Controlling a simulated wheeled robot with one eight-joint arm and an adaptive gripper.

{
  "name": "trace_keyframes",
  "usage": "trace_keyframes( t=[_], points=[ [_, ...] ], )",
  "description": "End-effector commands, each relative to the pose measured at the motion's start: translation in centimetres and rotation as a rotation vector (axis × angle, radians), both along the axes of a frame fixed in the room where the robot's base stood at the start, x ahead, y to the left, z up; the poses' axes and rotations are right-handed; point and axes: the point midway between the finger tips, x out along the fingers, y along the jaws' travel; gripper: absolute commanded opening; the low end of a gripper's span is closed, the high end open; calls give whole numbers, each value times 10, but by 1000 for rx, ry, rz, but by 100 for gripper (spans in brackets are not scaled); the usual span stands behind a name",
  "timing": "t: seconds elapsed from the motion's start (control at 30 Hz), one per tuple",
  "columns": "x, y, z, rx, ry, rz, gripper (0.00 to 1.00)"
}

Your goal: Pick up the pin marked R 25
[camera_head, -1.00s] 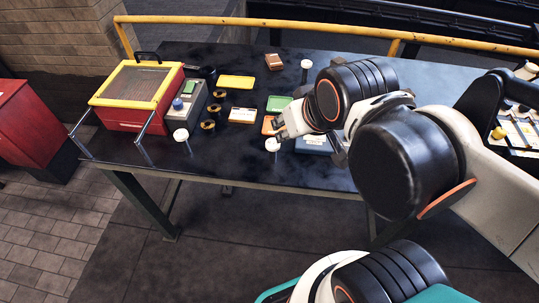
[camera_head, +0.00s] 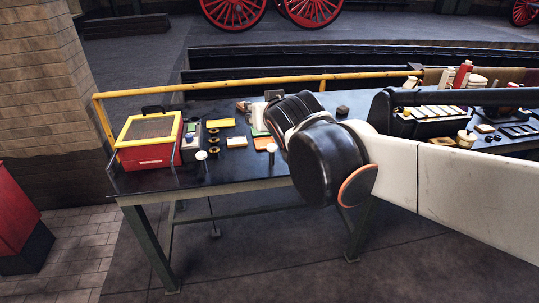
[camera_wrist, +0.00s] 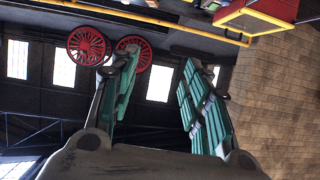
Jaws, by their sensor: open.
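I cannot make out any pin marked R 25; no marking is readable. On the dark table (camera_head: 235,177) lie small coloured trays: yellow (camera_head: 220,123), pale (camera_head: 236,142), green (camera_head: 259,132) and orange (camera_head: 263,144). Dark ring-like pieces (camera_head: 215,150) stand left of them. My arm covers part of the table behind it. My gripper (camera_wrist: 160,58) is open and empty in the wrist view, its two teal-padded fingers apart. It faces the far hall, away from the tabletop. In the head view my arm mostly hides it.
A red case with a yellow-framed lid (camera_head: 150,157) stands at the table's left end. A yellow rail (camera_head: 220,85) runs behind the table. Dark racks with bottles and small parts (camera_head: 440,112) fill the right.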

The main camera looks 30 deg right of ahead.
Motion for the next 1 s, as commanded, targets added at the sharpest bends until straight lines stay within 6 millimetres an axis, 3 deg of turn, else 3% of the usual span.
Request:
trace_keyframes(
  t=[0.03, 0.23, 0.37, 0.57, 0.67, 0.87, 1.0],
  points=[
    [26, -7, 17, -4, -75, -7, 43],
    [109, -15, 71, 1, -362, 52, 43],
    [136, -52, 44, -31, -458, 59, 43],
    [166, -96, -5, -70, -564, 128, 43],
    [174, -116, -40, -83, -593, 177, 43],
    [175, -150, -131, -93, -594, 293, 43],
    [164, -170, -207, -81, -554, 376, 43]
  ],
)
